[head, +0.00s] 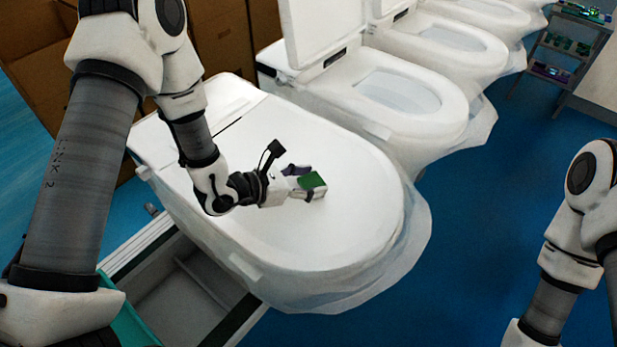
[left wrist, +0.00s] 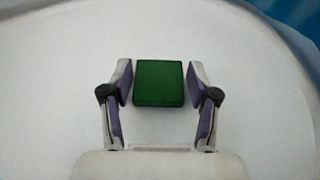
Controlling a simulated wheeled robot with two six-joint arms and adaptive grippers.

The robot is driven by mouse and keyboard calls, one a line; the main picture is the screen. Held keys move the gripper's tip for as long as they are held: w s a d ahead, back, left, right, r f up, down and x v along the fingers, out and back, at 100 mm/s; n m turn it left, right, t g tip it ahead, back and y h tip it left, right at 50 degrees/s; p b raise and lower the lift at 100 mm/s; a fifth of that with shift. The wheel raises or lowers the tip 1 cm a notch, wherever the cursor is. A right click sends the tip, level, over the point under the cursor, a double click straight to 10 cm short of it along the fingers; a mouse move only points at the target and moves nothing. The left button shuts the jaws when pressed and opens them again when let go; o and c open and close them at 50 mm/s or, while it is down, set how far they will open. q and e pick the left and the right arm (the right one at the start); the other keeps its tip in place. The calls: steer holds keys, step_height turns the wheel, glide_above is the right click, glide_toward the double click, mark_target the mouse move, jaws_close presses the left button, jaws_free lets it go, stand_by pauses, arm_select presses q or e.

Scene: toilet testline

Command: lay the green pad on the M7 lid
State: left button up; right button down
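The green pad (head: 312,181) is a small square block at the middle of the closed white toilet lid (head: 350,235). No M7 label is legible. My left gripper (head: 306,183) is low over the lid, with its fingers around the pad. In the left wrist view, the pad (left wrist: 158,83) is between the two purple-lined fingers, with a visible gap on each side. The left gripper (left wrist: 160,72) is open. The pad appears to lie on the lid; its underside is hidden. My right arm shows at the right edge of the head view, its gripper out of frame.
Several toilets with raised lids (head: 400,90) stand in a row behind. A shelf rack (head: 565,50) with small parts is at the far right. Cardboard boxes (head: 225,38) are behind my left arm. Blue floor (head: 480,240) is clear at the right.

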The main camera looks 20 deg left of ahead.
arm_select(q)
steer(key=shift+d+r, duration=0.1)
steer(key=shift+d, duration=0.25)
steer(key=shift+s+d+r, duration=0.1)
steer(key=shift+s+d, duration=0.05)
steer(key=shift+s, duration=0.1)
steer(key=shift+s+a, duration=0.15)
steer(key=shift+a, duration=0.45)
steer(key=b+v, duration=0.1)
steer(key=v, duration=0.3)
steer(key=shift+r, duration=0.1)
steer(key=v, duration=0.5)
steer(key=shift+s+a+r, duration=0.2)
steer(key=shift+s+r, duration=0.05)
steer(key=shift+r, duration=0.05)
steer(key=shift+s+a+r+p, duration=0.15)
steer(key=shift+s+a+p, duration=0.2)
steer(key=shift+s, duration=0.25)
arm_select(e)
steer(key=shift+s+d+f, duration=0.15)
steer(key=shift+d, duration=0.05)
